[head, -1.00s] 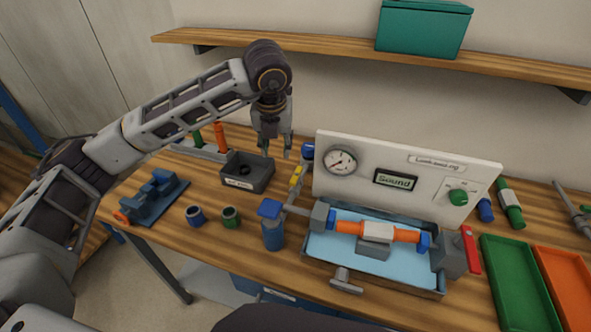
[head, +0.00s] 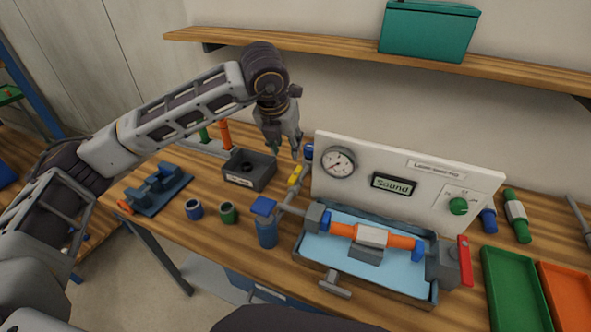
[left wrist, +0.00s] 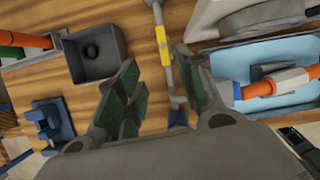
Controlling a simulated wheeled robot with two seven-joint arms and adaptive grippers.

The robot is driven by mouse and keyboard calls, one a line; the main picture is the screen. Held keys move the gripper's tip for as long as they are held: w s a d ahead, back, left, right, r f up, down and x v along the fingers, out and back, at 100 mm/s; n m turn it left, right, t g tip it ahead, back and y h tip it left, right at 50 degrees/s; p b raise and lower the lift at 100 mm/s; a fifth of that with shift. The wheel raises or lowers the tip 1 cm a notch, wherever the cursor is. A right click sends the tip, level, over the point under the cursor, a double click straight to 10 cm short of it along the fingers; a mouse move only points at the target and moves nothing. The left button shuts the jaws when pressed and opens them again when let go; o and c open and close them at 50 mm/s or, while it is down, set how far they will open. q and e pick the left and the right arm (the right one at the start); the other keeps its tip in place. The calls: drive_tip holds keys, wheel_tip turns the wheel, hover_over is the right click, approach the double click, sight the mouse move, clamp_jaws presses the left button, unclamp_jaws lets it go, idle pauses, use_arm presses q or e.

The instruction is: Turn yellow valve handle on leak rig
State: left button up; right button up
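The yellow valve handle (head: 295,176) sits on a grey pipe at the left side of the leak rig, between the dark grey box and the rig's panel (head: 345,190). In the left wrist view the handle (left wrist: 162,46) lies roughly along the pipe, beyond the fingertips. My left gripper (head: 286,153) is open and empty, above and behind the handle in the head view. In the left wrist view its green-padded fingers (left wrist: 166,88) stand apart with the pipe visible between them. No contact with the handle shows. My right gripper is not in view.
The rig's blue tray (head: 310,247) holds an orange pipe (head: 345,230), with a red lever (head: 465,262) at its right. A shelf (head: 310,51) runs behind.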

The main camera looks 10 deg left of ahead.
sight(296, 172)
use_arm(q)
drive_tip(key=shift+d+m, duration=0.15)
drive_tip(key=shift+m, duration=0.25)
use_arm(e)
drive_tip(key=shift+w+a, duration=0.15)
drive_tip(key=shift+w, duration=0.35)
use_arm(q)
drive_tip(key=shift+w+f, duration=0.1)
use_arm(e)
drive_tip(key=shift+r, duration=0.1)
use_arm(q)
drive_tip(key=x, duration=1.2)
drive_tip(key=shift+d+f+p, duration=0.1)
drive_tip(key=shift+d+p, duration=0.05)
drive_tip(key=shift+p, duration=0.2)
drive_tip(key=shift+w+f, duration=0.3)
drive_tip(key=shift+f, duration=0.3)
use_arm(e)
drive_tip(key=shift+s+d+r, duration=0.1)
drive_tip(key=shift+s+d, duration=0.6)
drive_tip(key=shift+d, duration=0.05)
use_arm(q)
clamp_jaws()
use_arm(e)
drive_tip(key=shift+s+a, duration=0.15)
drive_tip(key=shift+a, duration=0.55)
